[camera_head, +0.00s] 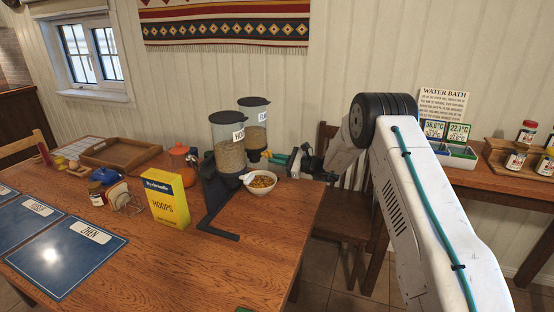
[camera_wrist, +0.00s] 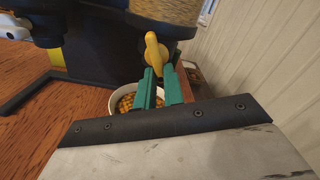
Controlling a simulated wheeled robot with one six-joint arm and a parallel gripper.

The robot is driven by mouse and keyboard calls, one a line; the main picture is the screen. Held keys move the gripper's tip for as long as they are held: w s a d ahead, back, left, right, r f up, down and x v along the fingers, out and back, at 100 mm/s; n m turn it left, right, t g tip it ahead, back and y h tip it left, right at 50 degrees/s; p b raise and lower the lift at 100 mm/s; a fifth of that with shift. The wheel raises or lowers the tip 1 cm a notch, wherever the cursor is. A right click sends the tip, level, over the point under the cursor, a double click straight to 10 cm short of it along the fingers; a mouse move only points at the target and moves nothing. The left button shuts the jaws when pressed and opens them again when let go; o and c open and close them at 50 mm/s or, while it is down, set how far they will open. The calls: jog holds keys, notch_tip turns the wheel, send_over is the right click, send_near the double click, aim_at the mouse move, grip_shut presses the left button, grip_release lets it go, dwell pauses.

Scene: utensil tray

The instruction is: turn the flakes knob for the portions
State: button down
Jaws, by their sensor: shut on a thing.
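Two cereal dispensers stand at the table's right end. The rear one, labelled FLAKES (camera_head: 253,117), is partly hidden by the front one (camera_head: 229,152); both hold cereal in clear hoppers. A yellow knob (camera_wrist: 153,50) sticks out of the black dispenser body in the wrist view, with its handle turned down between my fingers. My gripper (camera_head: 277,158) reaches in from the right; in the wrist view its green fingers (camera_wrist: 159,76) are shut on the knob's lower end. A white bowl (camera_head: 262,189) with cereal in it stands below, also seen in the wrist view (camera_wrist: 115,104).
A yellow HOOPS box (camera_head: 167,201) stands left of the black dispenser base. A wooden tray (camera_head: 120,153), jars and blue placemats (camera_head: 66,258) lie further left. A chair (camera_head: 340,222) stands past the table's right edge. A pale wall is behind.

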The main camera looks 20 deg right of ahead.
jog(key=m, duration=0.5)
jog(key=shift+s+a+f, duration=0.1)
jog(key=shift+s+f, duration=0.15)
jog(key=shift+s, duration=0.1)
dwell(0.3)
jog(key=c, duration=1.5)
grip_release()
jog(key=v, duration=0.7)
jog(key=shift+s+d, duration=0.25)
